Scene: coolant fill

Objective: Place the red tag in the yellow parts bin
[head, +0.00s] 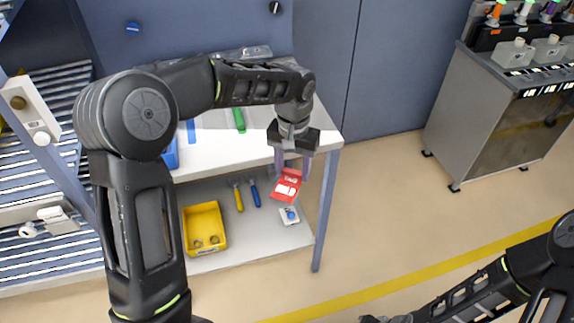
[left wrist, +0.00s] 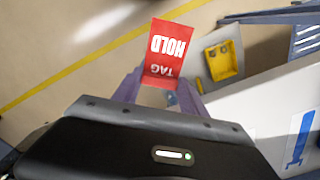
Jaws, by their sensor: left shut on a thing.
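The red tag (head: 287,185) hangs from my left gripper (head: 292,162), which is shut on it in front of the bench's front edge. In the left wrist view the tag (left wrist: 165,50) shows white lettering reading HOLD TAG, between the fingers (left wrist: 158,92). The yellow parts bin (head: 204,228) stands on the lower shelf, left of and below the tag. It holds a few small ring-like parts. The bin also shows in the left wrist view (left wrist: 222,61), to the right of the tag. My right gripper is not in view; only part of my right arm shows.
The white bench top (head: 215,145) bears a green item (head: 239,119) and a blue one. On the lower shelf (head: 262,230) lie a yellow-handled tool (head: 238,198), a blue-handled tool (head: 255,194) and a small white box (head: 289,215). A bench leg (head: 326,210) stands right of the tag.

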